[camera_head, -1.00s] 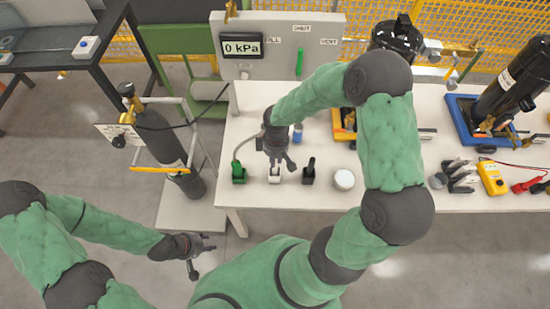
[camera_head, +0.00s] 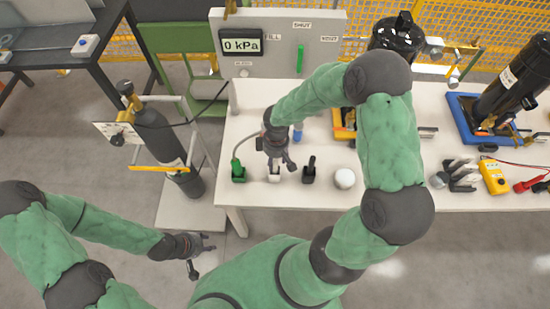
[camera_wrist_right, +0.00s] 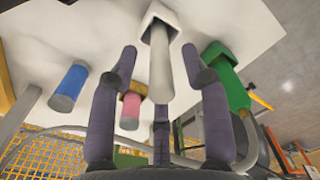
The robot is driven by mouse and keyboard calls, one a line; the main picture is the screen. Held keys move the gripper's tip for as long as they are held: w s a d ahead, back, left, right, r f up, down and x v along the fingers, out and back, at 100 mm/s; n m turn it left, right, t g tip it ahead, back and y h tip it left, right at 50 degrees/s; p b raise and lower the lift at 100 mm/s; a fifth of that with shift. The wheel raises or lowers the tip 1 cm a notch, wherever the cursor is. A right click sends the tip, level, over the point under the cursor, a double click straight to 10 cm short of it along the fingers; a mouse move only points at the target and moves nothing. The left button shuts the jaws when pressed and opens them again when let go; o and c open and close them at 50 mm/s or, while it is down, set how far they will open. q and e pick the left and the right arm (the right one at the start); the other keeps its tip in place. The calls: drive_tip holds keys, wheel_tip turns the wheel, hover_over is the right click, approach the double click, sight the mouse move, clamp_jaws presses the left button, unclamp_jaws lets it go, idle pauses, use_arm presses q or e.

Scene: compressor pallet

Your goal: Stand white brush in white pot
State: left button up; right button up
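The white pot (camera_head: 274,178) stands near the front edge of the white workbench, between a green pot (camera_head: 238,178) and a black one (camera_head: 309,178). In the right wrist view the white brush's handle (camera_wrist_right: 161,75) sticks out of the square white pot (camera_wrist_right: 158,22). My right gripper (camera_head: 277,163) is over the white pot. In its wrist view its fingers (camera_wrist_right: 160,65) are spread around the handle, with visible gaps on both sides. The brush's lower end is hidden inside the pot. My left gripper (camera_head: 203,253) hangs off the bench at the left, open and empty.
A green handle (camera_wrist_right: 229,80) stands right of the white one in the wrist view. A blue cylinder (camera_wrist_right: 69,86) and a pink one (camera_wrist_right: 131,110) are nearby. A round white item (camera_head: 344,179), a yellow multimeter (camera_head: 493,178) and a gauge panel (camera_head: 270,55) surround the work area.

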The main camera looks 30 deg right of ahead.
wheel_tip(320, 180, up, 12)
drive_tip(key=shift+d, duration=0.15)
idle(0.5)
